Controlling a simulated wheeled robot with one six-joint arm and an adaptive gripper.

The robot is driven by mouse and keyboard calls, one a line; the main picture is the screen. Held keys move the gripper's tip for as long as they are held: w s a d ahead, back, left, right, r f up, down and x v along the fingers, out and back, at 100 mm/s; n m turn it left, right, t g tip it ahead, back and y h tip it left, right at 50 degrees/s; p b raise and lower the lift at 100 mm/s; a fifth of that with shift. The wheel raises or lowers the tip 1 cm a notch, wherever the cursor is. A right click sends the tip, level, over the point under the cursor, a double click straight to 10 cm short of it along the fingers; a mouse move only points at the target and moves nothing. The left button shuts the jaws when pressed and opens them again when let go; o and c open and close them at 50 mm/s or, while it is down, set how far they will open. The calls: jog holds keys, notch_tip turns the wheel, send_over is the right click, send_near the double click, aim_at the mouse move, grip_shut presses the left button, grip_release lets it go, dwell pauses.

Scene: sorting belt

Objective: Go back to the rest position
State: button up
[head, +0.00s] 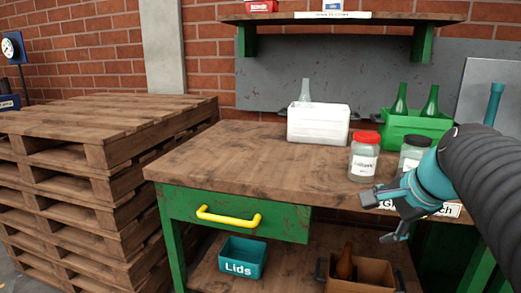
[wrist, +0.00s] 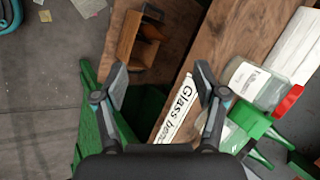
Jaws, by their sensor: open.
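My gripper (head: 382,217) is open and empty, in the air before the front edge of the workbench (head: 235,160), at the right. In the wrist view my gripper (wrist: 161,78) has its fingers spread wide, with the bench edge and its "Glass bench" label (wrist: 176,108) beyond them. A jar with a red lid (head: 365,157) stands upright on the bench. A second jar with a dark lid (head: 414,150) stands beside it, partly hidden by my arm.
A white crate (head: 318,126) holding a clear bottle and a green crate (head: 415,125) holding green bottles stand at the bench's back. Below are a teal "Lids" bin (head: 242,258) and a brown box (head: 361,270) with a brown bottle. Stacked pallets (head: 100,120) stand left.

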jog(key=s+a+f+n+g+h, duration=0.1)
jog(key=s+a+f+n, duration=0.8)
jog(key=s+f+n, duration=0.3)
jog(key=n, duration=0.2)
jog(key=shift+s+a+f+n, duration=0.3)
jog(key=shift+n, duration=0.1)
